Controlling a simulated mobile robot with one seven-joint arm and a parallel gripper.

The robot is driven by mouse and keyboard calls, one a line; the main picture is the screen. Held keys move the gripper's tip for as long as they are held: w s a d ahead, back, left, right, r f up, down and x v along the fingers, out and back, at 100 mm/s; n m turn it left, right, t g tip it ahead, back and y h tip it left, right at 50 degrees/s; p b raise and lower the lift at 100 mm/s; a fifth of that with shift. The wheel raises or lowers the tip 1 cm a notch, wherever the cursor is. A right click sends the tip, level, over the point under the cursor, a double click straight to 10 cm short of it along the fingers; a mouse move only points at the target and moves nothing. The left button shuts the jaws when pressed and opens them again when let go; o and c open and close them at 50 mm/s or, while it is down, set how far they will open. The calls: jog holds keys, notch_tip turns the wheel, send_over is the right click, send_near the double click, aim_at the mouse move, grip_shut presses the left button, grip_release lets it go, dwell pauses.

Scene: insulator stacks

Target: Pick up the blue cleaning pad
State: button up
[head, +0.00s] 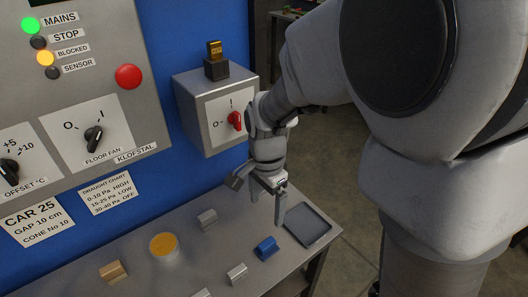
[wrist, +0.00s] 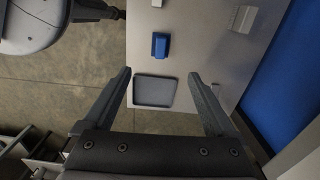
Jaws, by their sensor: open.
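The blue cleaning pad (head: 266,248) is a small blue block on the grey table, just left of a shallow grey tray in the head view. It also shows in the wrist view (wrist: 160,46), beyond the fingertips and roughly centred between them. My gripper (head: 258,202) is open and empty above the table, apart from the pad. In the wrist view my gripper (wrist: 160,73) has its two fingers spread wide, with the tray between and below them. Nothing hides the pad in either view.
The grey tray (head: 308,225) lies at the table's right end. Grey blocks (head: 207,219) (head: 237,273), a tan block (head: 113,271) and a yellow-topped cylinder (head: 164,248) stand nearby. A switch box (head: 215,110) with a red knob projects from the blue wall behind.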

jog(key=b, duration=0.3)
send_over(267, 243)
jog(key=f, duration=1.2)
jog(key=shift+s+a, duration=0.15)
jog(key=shift+s, duration=0.1)
jog(key=shift+w+f+b, duration=0.15)
jog(key=shift+f+b, duration=0.25)
jog(key=shift+f, duration=0.95)
jog(key=shift+w+f+b, duration=0.15)
jog(key=shift+f+b, duration=0.2)
jog(key=shift+f, duration=1)
jog(key=shift+r, duration=0.1)
grip_shut()
jog(key=shift+r, duration=0.45)
jog(key=r, duration=0.2)
jog(key=r+p, duration=0.1)
jog(key=r, duration=0.1)
jog(key=shift+d+p, duration=0.3)
jog(key=shift+d, duration=0.1)
jog(key=s+d+r, duration=0.1)
jog(key=d+r, duration=0.2)
jog(key=d, duration=0.2)
jog(key=s+d+r+p, duration=0.1)
jog(key=s+d+r, duration=0.1)
jog(key=d, duration=0.3)
jog(key=shift+d+r, duration=0.35)
jog(key=shift+r, duration=0.2)
